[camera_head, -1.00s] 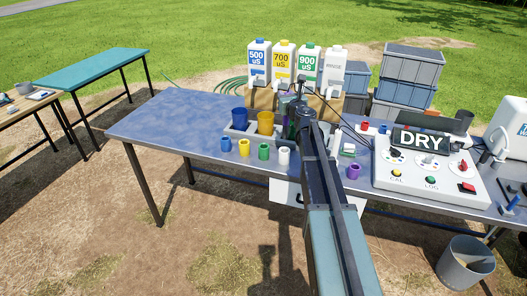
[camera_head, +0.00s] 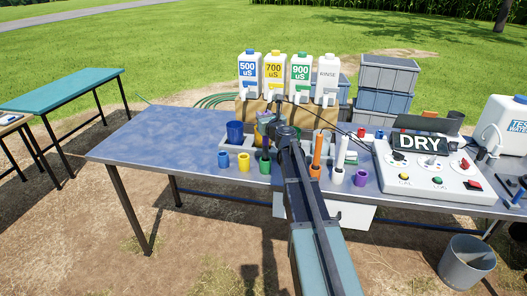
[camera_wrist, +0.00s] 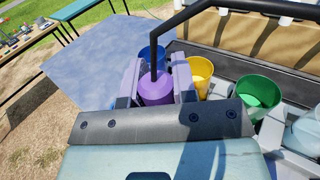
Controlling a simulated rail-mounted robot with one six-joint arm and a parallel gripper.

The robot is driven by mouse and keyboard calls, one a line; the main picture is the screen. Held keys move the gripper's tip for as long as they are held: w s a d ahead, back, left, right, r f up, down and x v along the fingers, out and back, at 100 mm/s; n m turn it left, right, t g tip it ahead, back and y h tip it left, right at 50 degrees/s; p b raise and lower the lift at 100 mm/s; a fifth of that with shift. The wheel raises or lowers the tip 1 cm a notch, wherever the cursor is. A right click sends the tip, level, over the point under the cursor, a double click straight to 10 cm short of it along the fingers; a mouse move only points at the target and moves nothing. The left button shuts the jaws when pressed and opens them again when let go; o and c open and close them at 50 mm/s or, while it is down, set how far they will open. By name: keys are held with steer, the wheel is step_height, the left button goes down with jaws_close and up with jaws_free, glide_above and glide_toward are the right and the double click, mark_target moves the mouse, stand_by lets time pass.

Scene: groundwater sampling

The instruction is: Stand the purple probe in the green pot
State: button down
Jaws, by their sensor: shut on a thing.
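My gripper (camera_wrist: 157,88) is shut on the purple probe (camera_wrist: 155,91), whose purple body shows between the jaws in the wrist view with a black cable rising from it. The large green pot (camera_wrist: 258,95) stands to the right of the gripper in the wrist view, open at the top.
Small blue, yellow and green cups (camera_head: 264,166) line the table's front. An orange probe (camera_head: 316,152) and a white probe (camera_head: 341,150) stand upright in holders near an empty purple cup (camera_head: 360,178). A panel reading DRY (camera_head: 420,144) is at right. The table's left is clear.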

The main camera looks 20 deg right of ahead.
step_height(320, 180, down, 7)
steer(key=b, duration=0.4)
steer(key=shift+r+b, duration=0.2)
steer(key=shift+b, duration=0.2)
steer(key=c, duration=0.9)
jaws_free()
steer(key=shift+r, duration=0.1)
